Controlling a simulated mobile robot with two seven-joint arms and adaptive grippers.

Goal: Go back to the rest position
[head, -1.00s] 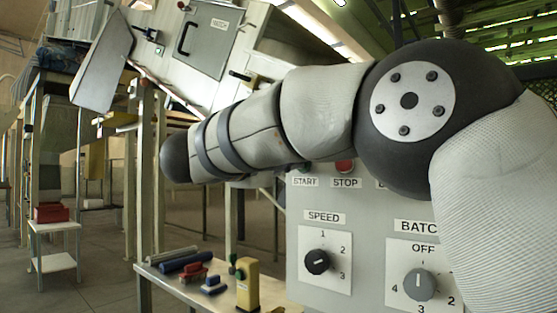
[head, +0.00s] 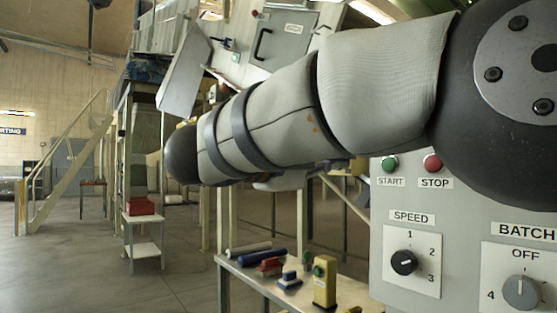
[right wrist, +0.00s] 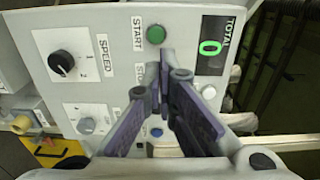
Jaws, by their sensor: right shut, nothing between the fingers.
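My right arm crosses the head view from the right, in front of the control panel (head: 384,285). My right gripper (right wrist: 163,72) shows clearly in the right wrist view, its purple-padded fingers shut together at the tips with nothing between them. It is over the panel, which also shows in that view (right wrist: 120,60), just below the green START button (right wrist: 156,34). I cannot tell whether the fingers touch the panel. In the head view the arm hides most of the gripper. The red STOP button (head: 432,163) shows in the head view. My left gripper is not in view.
The panel carries a SPEED knob (head: 404,262), a BATCH knob (head: 520,291) and a green display (right wrist: 210,47) reading 0. A low bench (head: 262,284) with small coloured items stands left of it. A red box (head: 140,206) is on a stand. The floor at left is clear.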

